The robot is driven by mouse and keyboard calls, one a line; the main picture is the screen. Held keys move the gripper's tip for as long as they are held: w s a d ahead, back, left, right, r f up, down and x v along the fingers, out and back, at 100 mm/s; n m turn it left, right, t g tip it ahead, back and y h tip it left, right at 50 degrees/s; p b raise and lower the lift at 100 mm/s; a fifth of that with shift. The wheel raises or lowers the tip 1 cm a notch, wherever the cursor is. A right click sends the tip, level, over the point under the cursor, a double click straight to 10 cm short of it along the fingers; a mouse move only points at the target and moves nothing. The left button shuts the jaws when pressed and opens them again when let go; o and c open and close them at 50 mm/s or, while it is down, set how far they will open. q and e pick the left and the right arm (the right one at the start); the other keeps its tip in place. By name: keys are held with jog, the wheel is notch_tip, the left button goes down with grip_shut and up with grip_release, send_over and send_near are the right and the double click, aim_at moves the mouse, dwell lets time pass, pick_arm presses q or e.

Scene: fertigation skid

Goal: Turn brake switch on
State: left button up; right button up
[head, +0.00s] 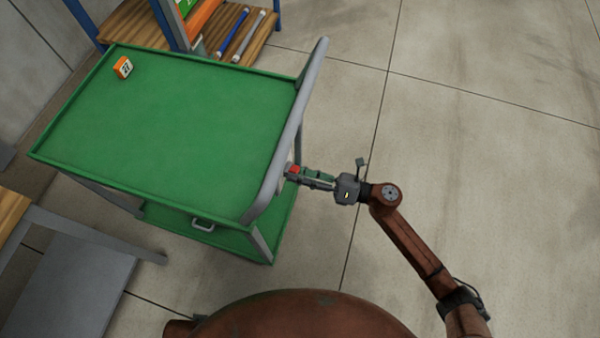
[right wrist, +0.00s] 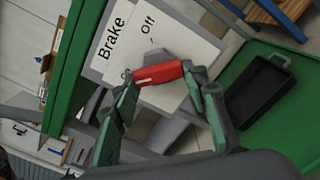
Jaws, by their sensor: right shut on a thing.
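The brake switch shows as a red handle (right wrist: 158,74) in front of a white plate (right wrist: 125,40) marked "Brake" and "Off". A second marking, at the handle's left end, is partly hidden. In the head view the red handle (head: 293,170) is at the right side of the green cart (head: 170,120), by its grey push bar (head: 300,115). My right gripper (head: 299,175) is shut on the handle. In the right wrist view its green-padded fingers (right wrist: 160,85) are at the handle's two ends. My left gripper is not in view.
A black bin (right wrist: 258,92) sits on a green surface in the right wrist view. A rack with a blue rod (head: 233,32) stands at the back. Floor to the right is clear.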

jog(key=shift+f, duration=0.1)
jog(key=o, duration=1.2)
jog(key=shift+c, duration=0.2)
jog(key=v, duration=1.2)
